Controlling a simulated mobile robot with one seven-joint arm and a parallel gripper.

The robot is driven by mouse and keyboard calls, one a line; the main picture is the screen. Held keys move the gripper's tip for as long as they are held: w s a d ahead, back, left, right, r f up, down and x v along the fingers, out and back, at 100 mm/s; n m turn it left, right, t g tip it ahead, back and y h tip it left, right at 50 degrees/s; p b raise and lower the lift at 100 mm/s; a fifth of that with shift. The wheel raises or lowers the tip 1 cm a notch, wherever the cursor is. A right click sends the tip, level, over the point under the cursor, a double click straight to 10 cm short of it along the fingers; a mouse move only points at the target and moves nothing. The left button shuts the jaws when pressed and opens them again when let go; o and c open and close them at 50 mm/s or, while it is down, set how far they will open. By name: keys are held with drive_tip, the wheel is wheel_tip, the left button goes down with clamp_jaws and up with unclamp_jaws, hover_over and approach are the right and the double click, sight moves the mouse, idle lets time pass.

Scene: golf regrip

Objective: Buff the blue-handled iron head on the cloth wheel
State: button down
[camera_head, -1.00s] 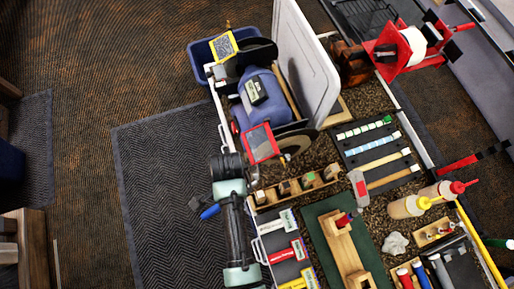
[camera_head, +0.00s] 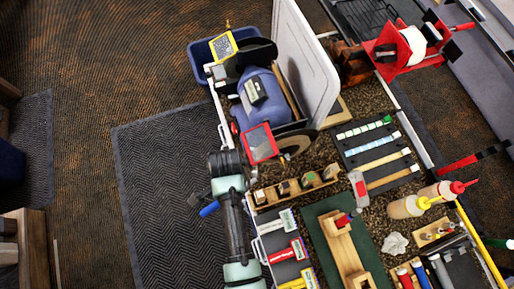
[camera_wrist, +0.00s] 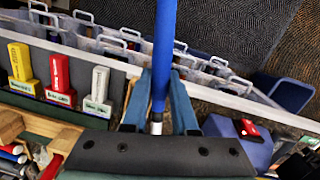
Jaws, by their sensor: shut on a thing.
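My gripper (camera_wrist: 162,78) is shut on the blue handle (camera_wrist: 165,40) in the wrist view. The handle runs up out of the picture, with a silver shaft end below it near the dark wrist bar. The iron head is not seen in either view. In the head view, a short blue length (camera_head: 209,209) shows left of my arm, over the dark mat. The blue bench machine (camera_head: 262,92) stands on the bench up and to the right of it. A dark wheel (camera_head: 256,52) is at its far end and a tan-centred wheel (camera_head: 297,143) at its near end, partly behind a red-framed guard (camera_head: 261,143).
A pale upright panel (camera_head: 303,65) stands beside the machine. The bench also holds a red clamp device (camera_head: 402,50), squeeze bottles (camera_head: 405,207) and a green mat (camera_head: 315,215). The floor left of the bench is clear.

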drive_tip(key=shift+s+d, duration=0.1)
drive_tip(key=shift+s, duration=0.05)
drive_tip(key=shift+s+a, duration=0.25)
drive_tip(key=shift+a, duration=0.6)
drive_tip(key=shift+s+a, duration=0.25)
drive_tip(key=shift+a, duration=0.6)
drive_tip(key=shift+a, duration=0.1)
drive_tip(key=shift+s+a, duration=0.25)
drive_tip(key=shift+a, duration=0.7)
drive_tip(key=shift+s+a, duration=0.3)
drive_tip(key=shift+a, duration=0.6)
drive_tip(key=shift+s+a, duration=0.25)
drive_tip(key=shift+a, duration=0.7)
